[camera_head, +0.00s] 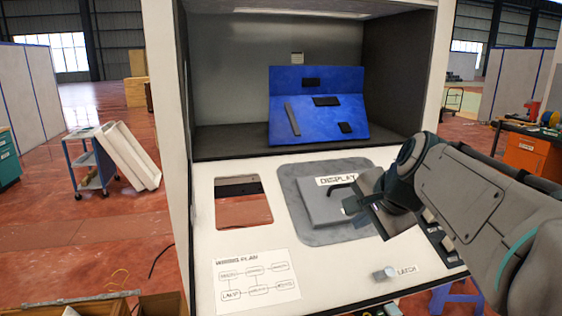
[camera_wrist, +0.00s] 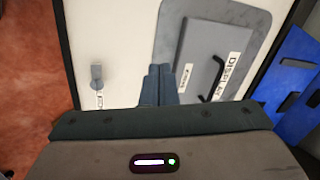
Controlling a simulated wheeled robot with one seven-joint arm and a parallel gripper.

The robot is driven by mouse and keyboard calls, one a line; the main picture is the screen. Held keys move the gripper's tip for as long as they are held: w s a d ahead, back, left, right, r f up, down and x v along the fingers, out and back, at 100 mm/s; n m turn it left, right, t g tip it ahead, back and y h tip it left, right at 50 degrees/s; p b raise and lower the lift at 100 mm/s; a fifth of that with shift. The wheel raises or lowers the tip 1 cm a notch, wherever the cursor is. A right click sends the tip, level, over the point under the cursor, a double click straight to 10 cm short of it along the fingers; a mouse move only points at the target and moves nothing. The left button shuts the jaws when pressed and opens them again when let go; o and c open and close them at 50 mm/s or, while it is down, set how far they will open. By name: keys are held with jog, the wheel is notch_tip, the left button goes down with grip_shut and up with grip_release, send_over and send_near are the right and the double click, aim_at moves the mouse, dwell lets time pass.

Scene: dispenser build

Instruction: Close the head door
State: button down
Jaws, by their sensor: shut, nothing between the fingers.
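The dispenser's white front panel (camera_head: 225,240) carries a raised grey plate (camera_head: 322,208) labelled DISPLAY, with a black handle, on a wider grey surround (camera_head: 297,190). No part is labelled head door, so I cannot tell which part it is. The plate lies flat in its surround, and in the wrist view it (camera_wrist: 205,65) is to the right of my fingers. A grey latch knob (camera_head: 384,273) with a LATCH label is low on the panel; it also shows in the wrist view (camera_wrist: 97,77). My gripper (camera_head: 354,206) is shut and empty, over the plate's right side; contact is unclear.
Above the panel is a dark recess (camera_head: 228,143) with a blue board (camera_head: 320,105) bearing dark pieces. A rectangular opening (camera_head: 243,212) and a wiring plan sheet (camera_head: 255,280) are at the panel's left. A blue trolley (camera_head: 92,165) stands left on open red floor.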

jog(key=s+a+f+n+g+h, duration=0.1)
jog(key=s+f+n+g, duration=0.1)
jog(key=s+f+n, duration=0.3)
notch_tip(320, 180, down, 3)
jog(key=s, duration=0.3)
jog(key=shift+r, duration=0.15)
jog(key=c, duration=2)
grip_release()
jog(key=s+f+n, duration=0.2)
jog(key=s, duration=0.1)
jog(key=s+f+n+g+h, duration=0.1)
jog(key=s+f+n, duration=0.1)
jog(key=s+f, duration=0.1)
jog(key=s+f+n, duration=0.2)
jog(key=f, duration=0.1)
jog(key=shift+s+d+f+n+g, duration=0.15)
jog(key=shift+s+d+n+g, duration=0.15)
jog(key=shift+s+n+g, duration=0.1)
jog(key=o, duration=0.5)
jog(key=shift+s+f, duration=0.25)
jog(key=shift+d, duration=0.15)
